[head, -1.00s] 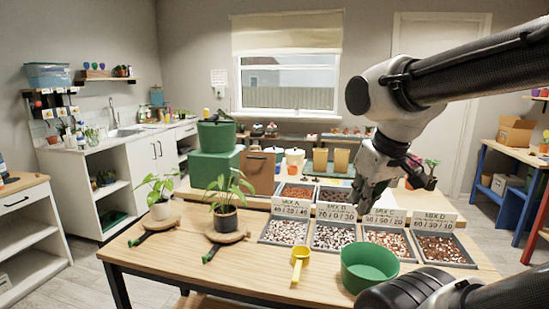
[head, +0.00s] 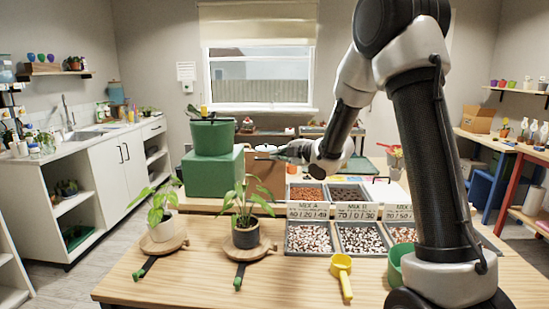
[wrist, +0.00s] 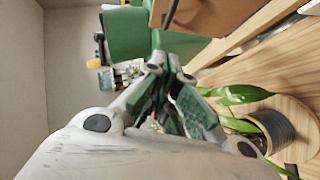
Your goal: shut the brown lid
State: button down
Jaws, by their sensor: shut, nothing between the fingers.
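A brown panel (head: 265,172) stands upright beside the green box (head: 212,178), behind the plants. I take it for the brown lid or the front of its box; I cannot tell which. In the wrist view a brown surface (wrist: 215,14) shows at the top edge, next to the green box (wrist: 126,34). My gripper (head: 264,154) is shut and empty, near the top edge of the brown panel in the head view. Its fingers (wrist: 170,75) also show in the wrist view, apart from the brown surface. I cannot tell whether it touches the panel.
A green pot (head: 211,136) stands on the green box. Two potted plants (head: 245,225) (head: 162,222) stand on wooden discs in front. Trays of mix (head: 310,238) and a yellow scoop (head: 341,270) lie to the right. My arm hides part of the right side.

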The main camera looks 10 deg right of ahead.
send_near(256, 159)
jog(key=a, duration=0.3)
jog(key=w, duration=0.2)
jog(key=w+d+f, duration=0.1)
jog(key=shift+w, duration=0.4)
jog(key=shift+d, duration=0.1)
